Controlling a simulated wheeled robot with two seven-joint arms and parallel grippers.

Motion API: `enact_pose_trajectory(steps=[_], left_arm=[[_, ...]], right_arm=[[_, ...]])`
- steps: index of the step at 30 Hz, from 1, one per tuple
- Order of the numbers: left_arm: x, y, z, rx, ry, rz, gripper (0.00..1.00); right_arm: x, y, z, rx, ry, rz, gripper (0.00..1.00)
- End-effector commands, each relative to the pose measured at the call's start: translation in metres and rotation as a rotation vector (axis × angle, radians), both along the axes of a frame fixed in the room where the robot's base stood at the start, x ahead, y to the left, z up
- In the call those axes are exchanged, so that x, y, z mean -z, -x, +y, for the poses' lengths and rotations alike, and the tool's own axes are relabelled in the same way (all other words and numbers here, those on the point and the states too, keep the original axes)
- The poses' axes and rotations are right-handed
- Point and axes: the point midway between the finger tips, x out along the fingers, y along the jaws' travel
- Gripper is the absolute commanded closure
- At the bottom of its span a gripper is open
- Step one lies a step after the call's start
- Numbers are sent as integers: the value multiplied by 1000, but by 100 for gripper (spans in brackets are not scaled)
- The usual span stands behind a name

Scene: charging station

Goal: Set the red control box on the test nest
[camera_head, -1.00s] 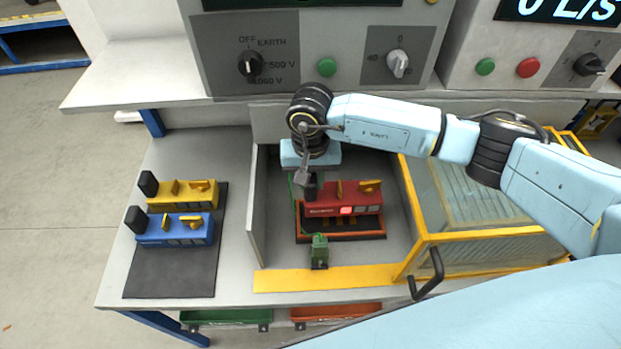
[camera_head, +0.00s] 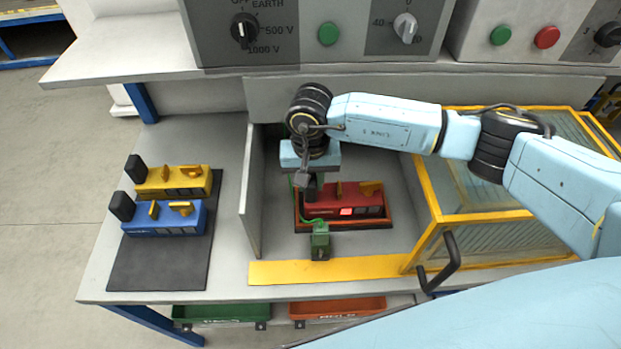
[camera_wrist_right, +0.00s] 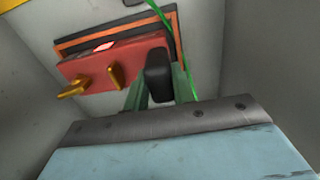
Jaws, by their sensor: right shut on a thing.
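The red control box (camera_head: 330,203) has a black post, yellow levers and a lit red window. It also shows in the right wrist view (camera_wrist_right: 105,65). My right gripper (camera_head: 312,184) is above the box's left end, its green fingers (camera_wrist_right: 157,85) shut on the black post. The test nest (camera_head: 387,223) is a dark plate with an orange rim inside the open bay. The box lies over the nest, within its rim in the head view. I cannot tell whether its underside touches. My left gripper is not in view.
A green clamp block (camera_head: 320,243) with a green cable stands in front of the nest. A grey partition (camera_head: 250,195) is left of it, and a yellow-framed guard (camera_head: 428,240) with a black handle right. Yellow (camera_head: 172,190) and blue (camera_head: 165,228) boxes stand on a dark mat (camera_head: 160,265).

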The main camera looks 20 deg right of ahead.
Motion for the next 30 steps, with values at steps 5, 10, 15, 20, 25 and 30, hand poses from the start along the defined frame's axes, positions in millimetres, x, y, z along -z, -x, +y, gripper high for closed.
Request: enact_pose_trajectory(steps=[5,10,15,20,25,30], left_arm=[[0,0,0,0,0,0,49],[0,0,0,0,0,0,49],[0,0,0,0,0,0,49],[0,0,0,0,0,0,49],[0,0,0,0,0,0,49],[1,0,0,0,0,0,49]], right_arm=[[-1,-1,0,1,0,-1,100],[-1,-1,0,0,0,-1,62],[-1,0,0,0,0,-1,49],[0,0,0,0,0,0,49],[-11,-1,0,0,0,-2,49],[-42,-2,0,0,0,-6,49]])
